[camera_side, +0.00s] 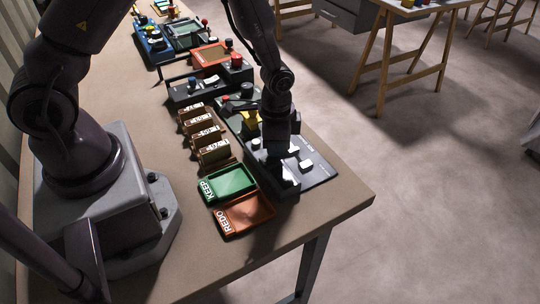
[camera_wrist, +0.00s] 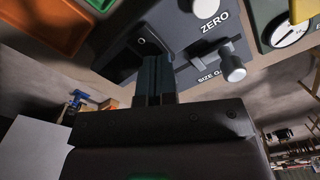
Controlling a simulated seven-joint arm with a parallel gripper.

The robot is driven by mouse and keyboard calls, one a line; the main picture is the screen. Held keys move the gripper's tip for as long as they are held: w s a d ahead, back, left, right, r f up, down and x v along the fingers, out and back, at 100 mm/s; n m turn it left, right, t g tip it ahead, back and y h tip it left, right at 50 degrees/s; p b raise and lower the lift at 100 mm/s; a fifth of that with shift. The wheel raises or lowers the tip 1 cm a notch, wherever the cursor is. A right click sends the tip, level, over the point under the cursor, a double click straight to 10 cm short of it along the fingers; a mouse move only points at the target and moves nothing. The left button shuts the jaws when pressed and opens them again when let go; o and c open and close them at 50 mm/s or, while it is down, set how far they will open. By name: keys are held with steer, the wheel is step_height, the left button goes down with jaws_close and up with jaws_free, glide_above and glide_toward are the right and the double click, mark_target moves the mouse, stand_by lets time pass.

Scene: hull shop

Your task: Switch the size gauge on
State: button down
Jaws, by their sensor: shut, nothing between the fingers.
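The size gauge shows in the wrist view as a dark panel (camera_wrist: 203,50) lettered "ZERO" and "SIZE G", the rest of that label hidden. A white knob (camera_wrist: 232,66) on a short grey stem stands beside the size label; I cannot tell whether it is on or off. A white round button (camera_wrist: 205,8) sits by "ZERO". My gripper (camera_wrist: 157,62) is shut and empty, its fingertips to the left of the knob and apart from it in the picture. In the side view my gripper (camera_side: 283,185) hangs over the dark panel (camera_side: 318,168) and hides part of it.
A green tray (camera_side: 230,182) marked KEEP and an orange tray (camera_side: 246,214) marked REDO lie left of the gauge. Several brown blocks (camera_side: 213,152) stand in a row behind them. A dial (camera_wrist: 290,30) sits near the knob. The table's front right corner (camera_side: 340,205) is clear.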

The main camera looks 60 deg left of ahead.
steer(key=shift+f, duration=0.3)
steer(key=shift+r, duration=3.5)
